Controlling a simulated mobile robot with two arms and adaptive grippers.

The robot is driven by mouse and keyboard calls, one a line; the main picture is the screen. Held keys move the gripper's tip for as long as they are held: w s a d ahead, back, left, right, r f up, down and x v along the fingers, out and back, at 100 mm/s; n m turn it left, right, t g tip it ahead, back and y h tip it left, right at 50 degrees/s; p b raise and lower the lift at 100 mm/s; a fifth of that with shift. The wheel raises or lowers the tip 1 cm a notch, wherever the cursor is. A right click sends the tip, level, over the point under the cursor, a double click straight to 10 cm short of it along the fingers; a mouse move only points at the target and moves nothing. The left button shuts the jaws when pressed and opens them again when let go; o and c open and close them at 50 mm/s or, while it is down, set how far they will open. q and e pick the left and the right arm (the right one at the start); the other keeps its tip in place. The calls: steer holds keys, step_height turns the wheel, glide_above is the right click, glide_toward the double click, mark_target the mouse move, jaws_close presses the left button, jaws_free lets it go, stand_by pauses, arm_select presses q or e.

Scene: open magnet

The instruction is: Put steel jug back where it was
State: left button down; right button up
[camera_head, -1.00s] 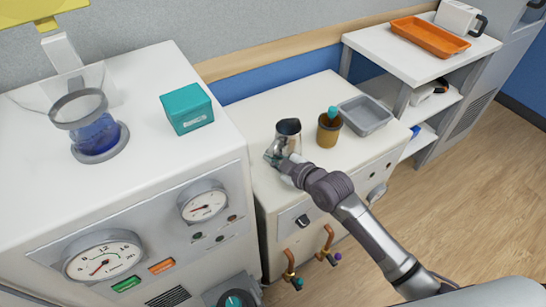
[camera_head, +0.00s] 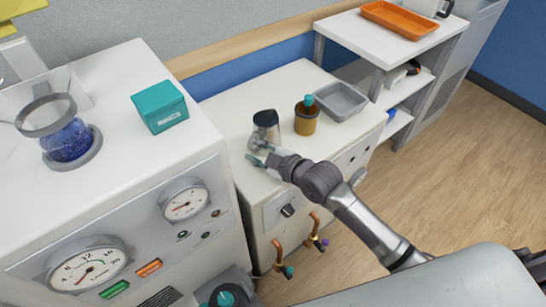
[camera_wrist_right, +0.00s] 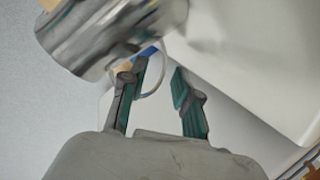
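The steel jug (camera_head: 265,128) stands upright on the low white cabinet, left of a brown pot. In the right wrist view its shiny body (camera_wrist_right: 105,38) fills the upper left, with its thin handle loop just beyond the fingertips. My right gripper (camera_head: 257,153) is in front of the jug, near its handle side. In the right wrist view its green-padded fingers (camera_wrist_right: 160,80) are apart, with nothing clamped between them. The left fingertip overlaps the handle in view; whether it touches cannot be told. My left gripper is not in view.
The brown pot (camera_head: 306,117) and a grey tray (camera_head: 341,101) stand right of the jug. A taller white unit with gauges (camera_head: 150,75) rises on the left, bearing a teal box (camera_head: 159,106) and a blue-filled flask (camera_head: 66,137). An orange tray (camera_head: 400,19) lies on the shelf behind.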

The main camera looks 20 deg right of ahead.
steer(key=v, duration=1)
